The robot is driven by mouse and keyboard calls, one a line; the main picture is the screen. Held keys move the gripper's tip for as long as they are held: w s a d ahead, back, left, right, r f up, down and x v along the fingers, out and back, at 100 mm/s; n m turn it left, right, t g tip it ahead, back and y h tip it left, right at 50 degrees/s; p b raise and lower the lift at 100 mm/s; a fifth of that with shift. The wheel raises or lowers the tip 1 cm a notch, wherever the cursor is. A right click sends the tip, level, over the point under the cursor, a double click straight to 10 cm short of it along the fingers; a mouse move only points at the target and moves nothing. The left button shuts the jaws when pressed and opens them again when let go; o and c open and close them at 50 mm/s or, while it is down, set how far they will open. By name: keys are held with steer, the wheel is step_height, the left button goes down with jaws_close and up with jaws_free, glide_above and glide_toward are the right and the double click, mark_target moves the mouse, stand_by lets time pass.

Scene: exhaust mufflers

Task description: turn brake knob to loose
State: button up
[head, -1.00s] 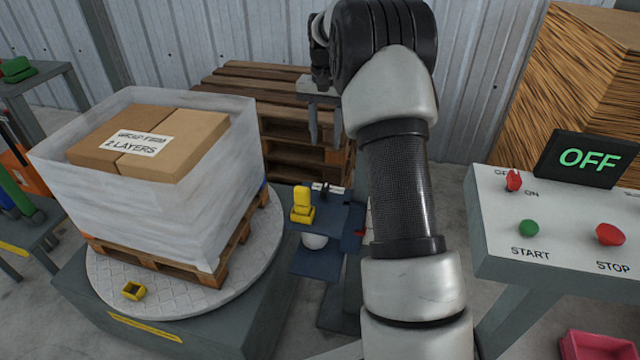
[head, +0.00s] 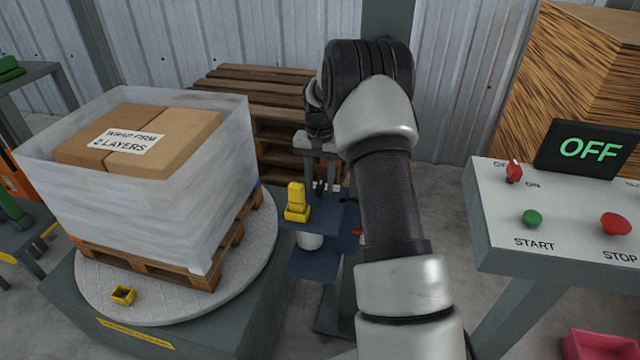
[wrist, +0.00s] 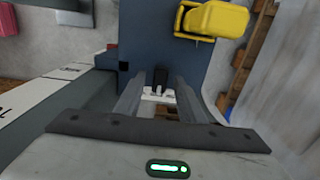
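A small black knob (wrist: 160,76), which looks like the brake knob, stands by a white label strip (wrist: 158,94) on a dark blue carriage (wrist: 150,35). Its label is too small to read. In the wrist view it lies between and just beyond the fingertips of my gripper (wrist: 158,82). The fingers are apart, with nothing gripped. In the head view my gripper (head: 321,172) points down over the blue carriage (head: 312,212), and its fingers largely hide the knob. I cannot tell whether they touch it.
A yellow block-shaped part (head: 297,202) stands on the carriage close left of my gripper. A wrapped pallet load (head: 130,205) sits on a round turntable (head: 110,300) at left. A control panel (head: 500,215) with an OFF display (head: 588,149) stands at right. Wooden pallets (head: 250,85) lie behind.

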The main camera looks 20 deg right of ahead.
jaws_close()
steer(key=shift+n, duration=0.3)
steer(key=n+p, duration=0.2)
steer(key=n, duration=0.1)
steer(key=shift+r, duration=0.1)
steer(key=n+p, duration=0.2)
steer(key=n, duration=0.3)
stand_by(0.3)
steer(key=shift+n, duration=0.3)
stand_by(0.3)
